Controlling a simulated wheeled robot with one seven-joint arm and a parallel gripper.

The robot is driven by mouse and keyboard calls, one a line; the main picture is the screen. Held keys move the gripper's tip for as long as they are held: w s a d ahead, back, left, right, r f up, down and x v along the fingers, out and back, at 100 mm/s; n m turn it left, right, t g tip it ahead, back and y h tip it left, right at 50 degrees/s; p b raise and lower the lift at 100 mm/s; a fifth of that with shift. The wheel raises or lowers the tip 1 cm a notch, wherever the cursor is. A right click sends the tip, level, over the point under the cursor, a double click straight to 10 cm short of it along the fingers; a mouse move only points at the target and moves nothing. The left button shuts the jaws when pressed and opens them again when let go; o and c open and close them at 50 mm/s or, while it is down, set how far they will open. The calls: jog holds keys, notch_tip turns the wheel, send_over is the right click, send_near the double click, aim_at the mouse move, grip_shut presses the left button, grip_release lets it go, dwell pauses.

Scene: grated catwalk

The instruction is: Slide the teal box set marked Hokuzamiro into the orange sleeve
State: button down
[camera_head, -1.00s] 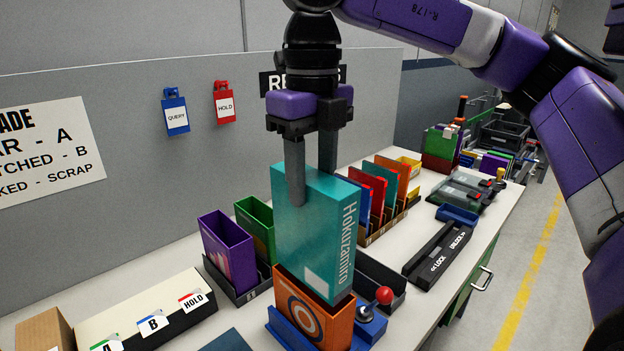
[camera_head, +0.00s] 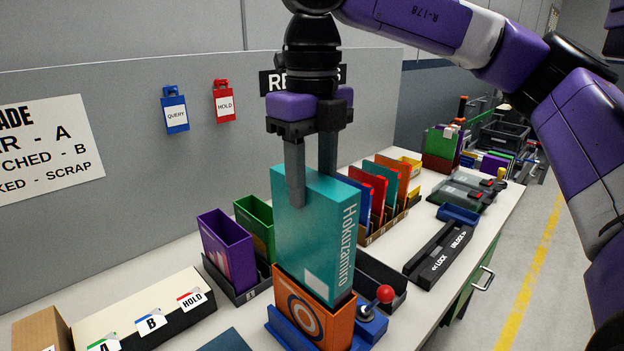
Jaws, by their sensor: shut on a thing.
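The teal box set (camera_head: 316,232) marked Hokuzamiro stands upright in the middle of the view. My gripper (camera_head: 312,180) is shut on its top edge from above, one finger on the front face and the other behind. The orange sleeve (camera_head: 340,326) stands upright in a blue holder (camera_head: 285,333) directly below. The box's lower end meets the sleeve's top opening; its bottom edge is hidden by the sleeve's front wall, and I cannot tell how deep it sits.
A purple sleeve (camera_head: 228,252) and a green sleeve (camera_head: 256,226) stand in a dark rack at left. A red-knobbed lever (camera_head: 385,294) stands close at right. Behind are upright coloured boxes (camera_head: 375,187) and a black lock bar (camera_head: 440,254). A card tray (camera_head: 145,310) lies front left.

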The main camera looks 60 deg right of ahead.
jog(key=shift+f+b, duration=6.85)
jog(key=shift+f, duration=1.2)
jog(key=shift+c, duration=1.8)
grip_release()
jog(key=shift+r, duration=0.1)
jog(key=shift+r+p, duration=2.7)
jog(key=shift+r, duration=1.3)
jog(key=shift+f, duration=0.1)
